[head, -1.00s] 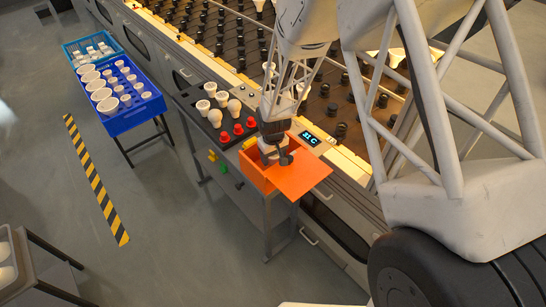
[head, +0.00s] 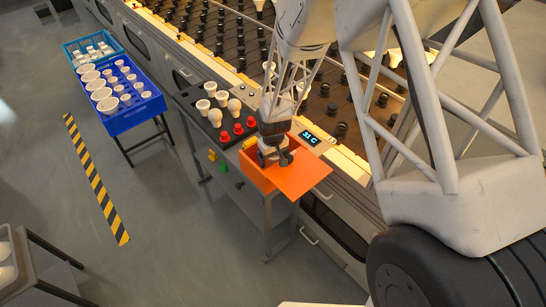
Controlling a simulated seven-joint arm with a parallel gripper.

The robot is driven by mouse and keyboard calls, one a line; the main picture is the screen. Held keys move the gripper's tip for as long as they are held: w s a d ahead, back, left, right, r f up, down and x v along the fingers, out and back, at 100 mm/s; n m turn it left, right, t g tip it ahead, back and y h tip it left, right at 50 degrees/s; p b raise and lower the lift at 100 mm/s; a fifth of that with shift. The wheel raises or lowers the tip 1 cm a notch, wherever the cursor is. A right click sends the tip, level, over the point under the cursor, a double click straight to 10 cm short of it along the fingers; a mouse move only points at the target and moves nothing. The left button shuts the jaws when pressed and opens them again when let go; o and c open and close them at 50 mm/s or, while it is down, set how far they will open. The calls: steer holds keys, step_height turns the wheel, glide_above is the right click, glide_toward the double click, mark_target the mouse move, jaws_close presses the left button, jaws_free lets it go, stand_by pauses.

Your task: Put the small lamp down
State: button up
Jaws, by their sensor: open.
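My gripper (head: 274,158) is open, low over the orange box (head: 257,178) at the front of the bench. Its fingers are at the box's opening, beside the orange flat lid or panel (head: 303,179). I see no lamp between the fingers; the inside of the box is mostly hidden by my gripper. Several white lamps (head: 234,106) stand on the dark side shelf to the left of my gripper, some wider and some round. I cannot tell which one is the small lamp.
Red knobs (head: 238,129) stand close left of the box, and a display reading about 31 C (head: 309,138) is at its right. A blue crate (head: 133,112) of white lamps and a lighter blue basket (head: 91,47) stand at the left. Rows of dark sockets (head: 232,41) fill the bench behind.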

steer(key=shift+r, duration=0.1)
step_height(320, 180, up, 12)
steer(key=shift+f, duration=0.25)
steer(key=shift+r, duration=0.3)
stand_by(0.9)
